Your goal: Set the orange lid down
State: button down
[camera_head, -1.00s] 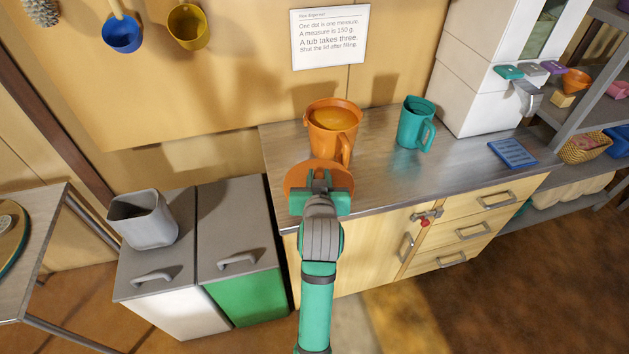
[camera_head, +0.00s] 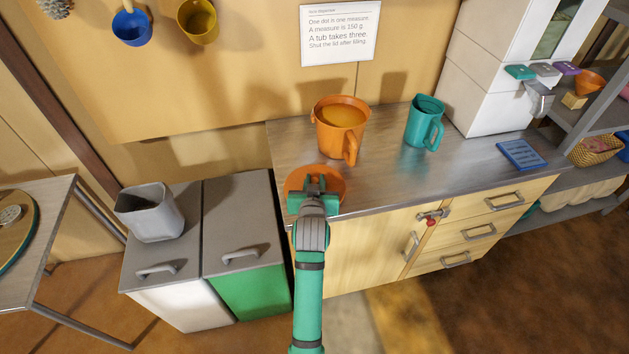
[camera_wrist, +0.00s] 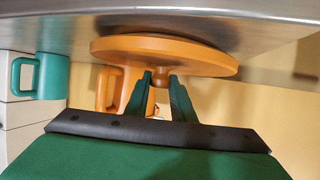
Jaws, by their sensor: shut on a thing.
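The orange lid (camera_head: 334,178) is a round disc at the front left corner of the metal counter (camera_head: 395,180). My gripper (camera_head: 314,184) is over the lid and hides its middle. In the wrist view, which looks upside down, the lid (camera_wrist: 165,50) lies flat along the counter top, and the fingers of my gripper (camera_wrist: 160,80) are closed on its small knob. I cannot tell whether the lid touches the counter or hangs just over it. An orange jug (camera_head: 341,125) with orange contents stands open behind the lid.
A teal mug (camera_head: 424,122) stands right of the jug, and a blue slotted tray (camera_head: 521,155) lies farther right. The counter between lid and tray is clear. Left of the counter are two bins, one bearing a grey container (camera_head: 149,213).

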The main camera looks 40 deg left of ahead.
jog(key=c, duration=1.5)
grip_release()
